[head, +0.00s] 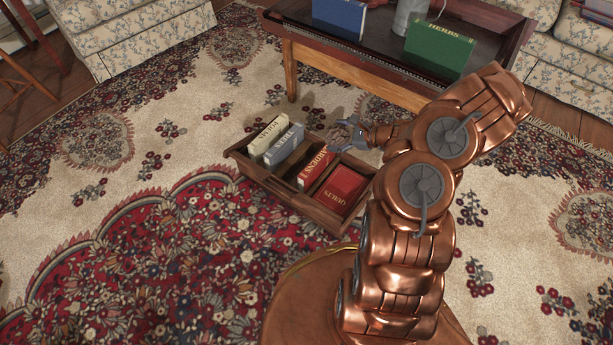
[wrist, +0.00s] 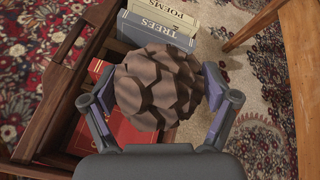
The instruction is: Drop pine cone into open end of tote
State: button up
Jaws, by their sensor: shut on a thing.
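My gripper (wrist: 160,92) is shut on a brown, scaly pine cone (wrist: 158,85), with one finger on each side of it in the wrist view. In the head view my gripper (head: 348,138) is over the far right side of the wooden tote (head: 284,198), which sits on the rug. The tote's dark wooden wall also shows at left in the wrist view (wrist: 62,62). The cone is above the tote's books and hides part of its inside. In the head view the cone is small and hard to make out.
The tote holds upright books, including Poems (head: 270,135) and Trees (head: 285,146), and a red Quilts book (head: 341,187) at the near right. A wooden table (head: 345,68) with a green Herbs book (head: 438,50) stands behind. Open rug lies left of the tote.

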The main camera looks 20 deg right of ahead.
jog(key=s+d+f+b, duration=0.2)
jog(key=s+f+b, duration=0.2)
jog(key=f, duration=0.9)
jog(key=s, duration=0.2)
jog(key=shift+s+f, duration=0.3)
jog(key=shift+s, duration=0.1)
jog(key=o, duration=0.9)
jog(key=shift+d, duration=0.1)
jog(key=v, duration=1.2)
jog(key=shift+w+d, duration=0.1)
jog(key=shift+d, duration=0.05)
